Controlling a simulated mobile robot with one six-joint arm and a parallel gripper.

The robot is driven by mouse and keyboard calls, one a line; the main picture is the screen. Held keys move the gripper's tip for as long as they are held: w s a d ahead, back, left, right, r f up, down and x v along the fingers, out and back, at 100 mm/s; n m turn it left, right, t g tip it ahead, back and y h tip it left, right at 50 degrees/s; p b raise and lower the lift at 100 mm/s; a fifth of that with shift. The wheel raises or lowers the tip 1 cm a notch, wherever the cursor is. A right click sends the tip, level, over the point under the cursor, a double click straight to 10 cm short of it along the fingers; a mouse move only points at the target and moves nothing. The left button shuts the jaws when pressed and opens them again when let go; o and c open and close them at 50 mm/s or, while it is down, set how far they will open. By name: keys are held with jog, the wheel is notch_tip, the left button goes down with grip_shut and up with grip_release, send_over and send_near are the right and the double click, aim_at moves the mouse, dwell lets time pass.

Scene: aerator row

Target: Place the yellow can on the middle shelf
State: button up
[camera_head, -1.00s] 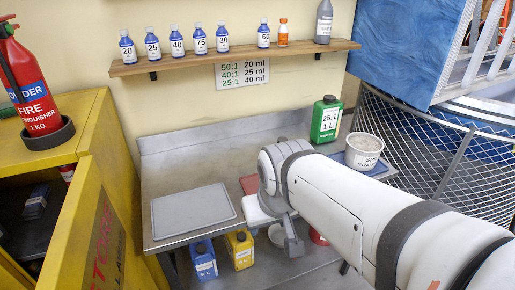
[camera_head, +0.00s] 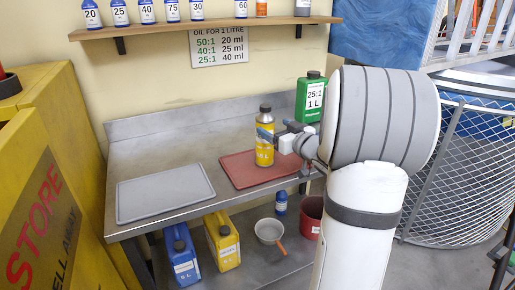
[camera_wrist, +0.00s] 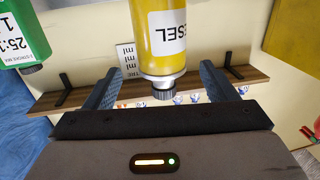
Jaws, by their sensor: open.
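In the wrist view the yellow can (camera_wrist: 165,35) appears upside down, with a white label ending in "ESEL". My gripper (camera_head: 278,131) is at the can's upper part. In the wrist view my gripper's (camera_wrist: 158,85) fingers are open on either side of the cap, with gaps. Another yellow container (camera_head: 222,241) stands on the bench's lower shelf (camera_head: 250,278). The wall shelf (camera_head: 215,27) is above. Which surface is the middle shelf is unclear.
A green container (camera_head: 309,97) stands behind my gripper. A grey tray (camera_head: 165,191) lies empty on the left. Below are a blue container (camera_head: 181,255), a grey pan (camera_head: 269,231), a small blue bottle (camera_head: 281,203) and a red bucket (camera_head: 311,216). A yellow cabinet (camera_head: 40,190) stands left.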

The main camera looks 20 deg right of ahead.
aim_at(261, 121)
jog(key=shift+d+f+y, duration=0.1)
jog(key=shift+f+y, duration=0.2)
jog(key=shift+f, duration=0.05)
jog(key=shift+w, duration=0.25)
jog(key=x, duration=0.7)
jog(key=shift+w+a+r, duration=0.1)
jog(key=shift+a, duration=0.1)
jog(key=shift+c, duration=0.2)
jog(key=shift+r, duration=0.1)
jog(key=c, duration=1.5)
